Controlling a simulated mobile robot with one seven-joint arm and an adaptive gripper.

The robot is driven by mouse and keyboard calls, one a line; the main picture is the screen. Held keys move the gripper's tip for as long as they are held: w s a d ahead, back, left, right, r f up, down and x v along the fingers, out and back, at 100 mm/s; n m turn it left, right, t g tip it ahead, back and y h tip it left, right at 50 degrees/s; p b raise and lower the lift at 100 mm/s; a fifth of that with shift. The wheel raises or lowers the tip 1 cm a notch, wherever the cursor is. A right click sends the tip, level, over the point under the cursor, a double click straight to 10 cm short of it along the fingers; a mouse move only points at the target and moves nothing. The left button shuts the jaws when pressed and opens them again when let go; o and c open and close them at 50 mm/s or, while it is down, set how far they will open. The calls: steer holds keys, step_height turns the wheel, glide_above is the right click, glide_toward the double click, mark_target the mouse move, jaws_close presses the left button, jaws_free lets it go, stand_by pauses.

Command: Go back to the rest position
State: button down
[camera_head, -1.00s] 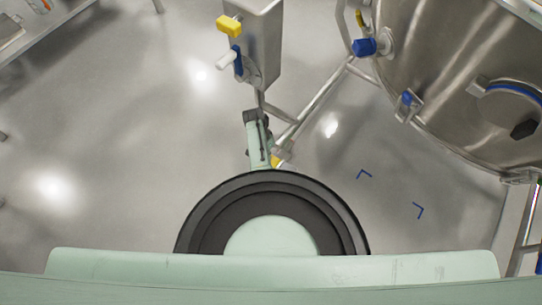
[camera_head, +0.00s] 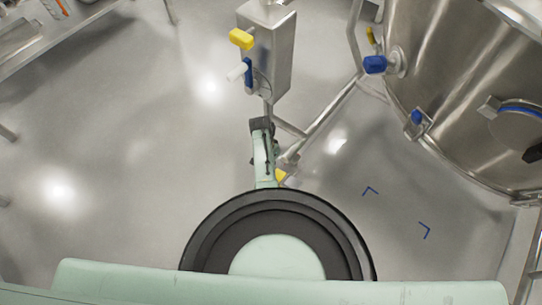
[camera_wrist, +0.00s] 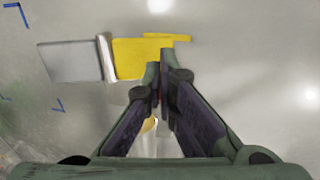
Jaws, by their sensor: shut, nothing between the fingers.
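My gripper (camera_wrist: 159,82) shows in the wrist view with its two dark fingers brought together at the tips and nothing held between them. Beyond the fingertips is a yellow part (camera_wrist: 138,56), with a grey block (camera_wrist: 72,62) joined to its left by a pale collar. I cannot tell whether the fingers touch the yellow part. In the head view my pale green arm points away from my round base, and the fingers cannot be made out there.
A steel box (camera_head: 268,55) with a yellow handle (camera_head: 241,39) and a blue-and-white valve stands just beyond the arm. A large steel vessel (camera_head: 450,80) on tubular legs fills the upper right. A table (camera_head: 60,42) is at upper left. Open floor (camera_head: 120,160) lies left, and blue corner marks (camera_head: 370,191) right.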

steer(key=v, duration=0.9)
steer(key=shift+r, duration=0.35)
